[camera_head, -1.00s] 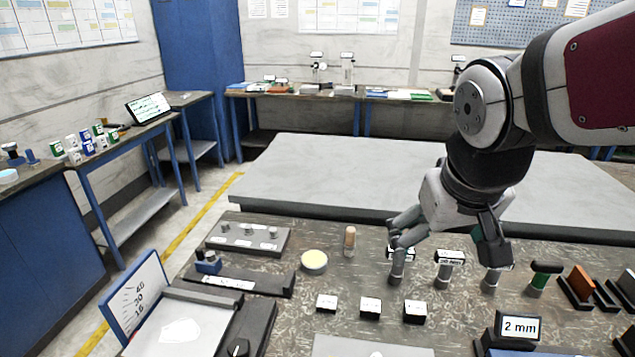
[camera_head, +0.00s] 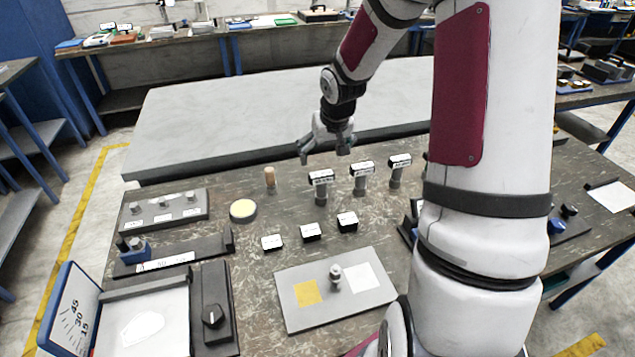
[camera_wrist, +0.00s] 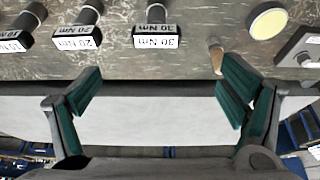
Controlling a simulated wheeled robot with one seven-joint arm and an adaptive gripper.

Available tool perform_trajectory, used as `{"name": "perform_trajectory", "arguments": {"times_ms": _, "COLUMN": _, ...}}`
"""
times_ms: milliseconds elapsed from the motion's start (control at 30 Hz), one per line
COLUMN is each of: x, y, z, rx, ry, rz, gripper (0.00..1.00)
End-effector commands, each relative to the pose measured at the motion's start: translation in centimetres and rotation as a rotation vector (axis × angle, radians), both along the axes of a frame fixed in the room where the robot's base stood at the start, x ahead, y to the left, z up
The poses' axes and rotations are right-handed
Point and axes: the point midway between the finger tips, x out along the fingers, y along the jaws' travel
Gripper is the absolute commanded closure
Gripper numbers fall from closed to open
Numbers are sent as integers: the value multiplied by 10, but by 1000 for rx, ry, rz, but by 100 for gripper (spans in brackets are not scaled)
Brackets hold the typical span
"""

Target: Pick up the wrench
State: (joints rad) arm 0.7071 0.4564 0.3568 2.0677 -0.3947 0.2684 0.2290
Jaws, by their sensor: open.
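No thing is plainly a wrench by its shape. Three upright grey tools with black tops and white labels stand in a row near the table's back. In the wrist view their labels appear to read 30 Nm (camera_wrist: 155,28), 20 Nm (camera_wrist: 80,28) and 10 Nm (camera_wrist: 18,32). In the head view they are the left (camera_head: 320,190), middle (camera_head: 361,180) and right tool (camera_head: 397,173). My gripper (camera_head: 324,153) is open and empty behind and above this row. Its green-padded fingers (camera_wrist: 160,92) are apart, touching nothing.
A wooden-topped peg (camera_head: 270,178) and a round yellow-topped dish (camera_head: 243,210) stand left of the row. Small labelled blocks (camera_head: 310,232) lie in front. A grey plate (camera_head: 345,300) holds a small metal part (camera_head: 336,277). A large pale platform (camera_head: 220,115) lies behind.

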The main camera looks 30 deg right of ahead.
Motion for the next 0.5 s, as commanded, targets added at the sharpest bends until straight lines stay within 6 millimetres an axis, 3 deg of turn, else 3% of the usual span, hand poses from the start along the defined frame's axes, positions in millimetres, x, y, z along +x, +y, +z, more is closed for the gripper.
{"name": "perform_trajectory", "arguments": {"times_ms": 233, "x": 18, "y": -4, "z": -46, "rx": 1, "ry": 4, "rz": 3, "gripper": 10}}
{"name": "perform_trajectory", "arguments": {"times_ms": 500, "x": 27, "y": -7, "z": -69, "rx": -1, "ry": 2, "rz": 3, "gripper": 10}}
